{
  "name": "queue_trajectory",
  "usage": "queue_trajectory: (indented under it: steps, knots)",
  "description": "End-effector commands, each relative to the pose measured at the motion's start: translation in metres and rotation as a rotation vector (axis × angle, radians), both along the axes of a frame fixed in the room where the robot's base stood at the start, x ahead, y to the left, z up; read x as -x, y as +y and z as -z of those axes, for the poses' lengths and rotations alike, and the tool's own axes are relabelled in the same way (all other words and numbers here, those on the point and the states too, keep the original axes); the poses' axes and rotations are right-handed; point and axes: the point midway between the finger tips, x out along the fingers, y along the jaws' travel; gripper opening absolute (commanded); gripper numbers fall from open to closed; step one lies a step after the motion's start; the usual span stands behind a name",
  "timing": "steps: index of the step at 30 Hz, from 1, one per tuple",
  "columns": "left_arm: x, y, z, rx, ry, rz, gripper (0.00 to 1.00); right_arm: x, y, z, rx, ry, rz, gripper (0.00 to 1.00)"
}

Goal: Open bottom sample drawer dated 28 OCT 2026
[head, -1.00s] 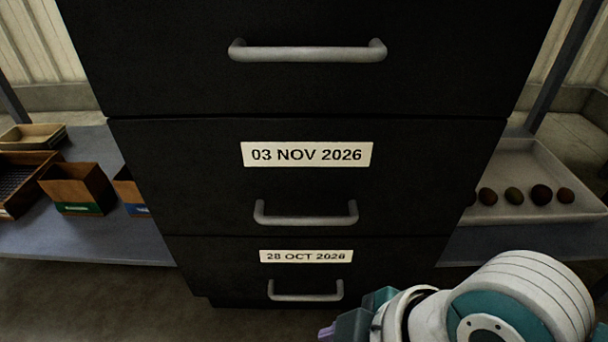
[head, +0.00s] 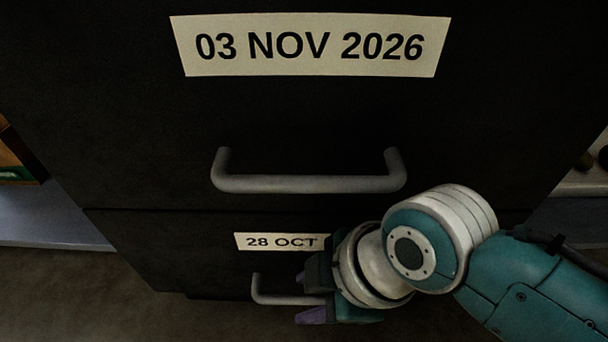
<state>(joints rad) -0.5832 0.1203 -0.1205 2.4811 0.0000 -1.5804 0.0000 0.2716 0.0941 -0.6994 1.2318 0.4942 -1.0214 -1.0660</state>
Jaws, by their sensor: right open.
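The bottom drawer (head: 205,262) is black and shut, flush with the cabinet front. Its pale label (head: 278,242) reads "28 OCT", with the year hidden behind my right gripper. Its grey bar handle (head: 275,299) shows at its left part; the right part is hidden by the gripper. My right gripper (head: 306,297) is open, in front of the right half of this handle. One finger appears above the bar and one below it. I cannot tell whether the bar lies between the fingers or still behind them. My left gripper is not in view.
The drawer above, labelled "03 NOV 2026" (head: 310,46), is shut, and its handle (head: 310,184) sticks out above my right wrist. Grey shelves (head: 45,220) flank the cabinet. A wooden box edge (head: 18,160) shows at the far left. The floor at lower left is clear.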

Motion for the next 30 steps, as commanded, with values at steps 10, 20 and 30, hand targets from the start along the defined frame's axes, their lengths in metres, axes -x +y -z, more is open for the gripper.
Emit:
queue_trajectory:
  steps: [10, 20, 30]
  knots:
    - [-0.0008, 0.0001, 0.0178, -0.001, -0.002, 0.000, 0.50, -0.0039, 0.0073, 0.0174, 0.001, -0.001, 0.001, 0.47]
    - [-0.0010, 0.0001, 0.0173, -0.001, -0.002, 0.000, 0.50, -0.0036, 0.0073, 0.0169, 0.000, 0.000, 0.000, 0.27]
    - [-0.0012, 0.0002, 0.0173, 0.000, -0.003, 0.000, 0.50, -0.0036, 0.0072, 0.0171, 0.000, 0.000, 0.000, 0.00]
